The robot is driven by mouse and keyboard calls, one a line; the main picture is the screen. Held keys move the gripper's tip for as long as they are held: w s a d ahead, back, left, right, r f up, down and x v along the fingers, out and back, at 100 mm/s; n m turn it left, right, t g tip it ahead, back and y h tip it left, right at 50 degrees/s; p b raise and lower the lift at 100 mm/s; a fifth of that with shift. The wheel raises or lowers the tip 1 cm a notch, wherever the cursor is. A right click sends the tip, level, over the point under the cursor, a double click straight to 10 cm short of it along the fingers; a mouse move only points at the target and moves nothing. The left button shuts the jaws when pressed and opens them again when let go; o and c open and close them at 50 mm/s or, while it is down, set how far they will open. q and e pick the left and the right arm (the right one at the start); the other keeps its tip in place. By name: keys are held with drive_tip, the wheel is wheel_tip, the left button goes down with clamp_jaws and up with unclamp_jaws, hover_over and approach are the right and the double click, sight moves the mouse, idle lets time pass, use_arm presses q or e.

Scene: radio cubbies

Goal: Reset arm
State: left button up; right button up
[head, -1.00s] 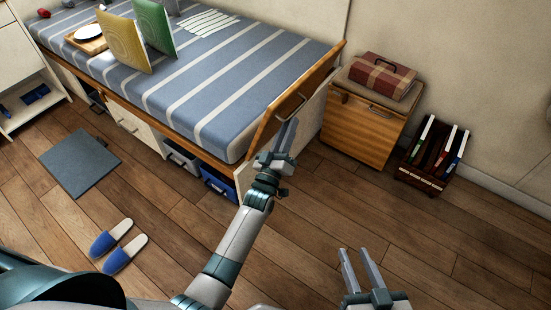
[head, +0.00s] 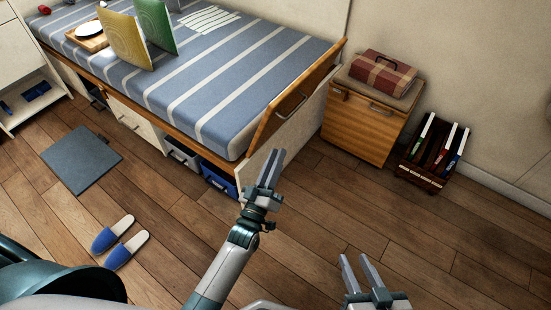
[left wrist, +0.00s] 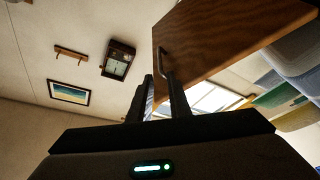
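My left gripper (head: 274,152) is in front of the near end of the bed, pointing up and away, with a narrow gap between its fingers. In the left wrist view its dark fingers (left wrist: 160,84) stand apart with nothing held between them. A wooden panel (left wrist: 220,40) with a metal handle (left wrist: 166,62) lies beyond the fingertips there; the gripper looks apart from it in the head view. My right gripper (head: 353,259) is at the bottom centre right over the floor, fingers apart and empty.
The striped bed (head: 215,75) has an open wooden end panel (head: 293,104) and blue bins (head: 217,178) below. A wooden cabinet (head: 362,128) carries a plaid case (head: 382,72). A book rack (head: 432,150) stands right. Blue slippers (head: 118,243) lie left; the floor (head: 330,215) between is clear.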

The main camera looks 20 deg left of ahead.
idle(0.3)
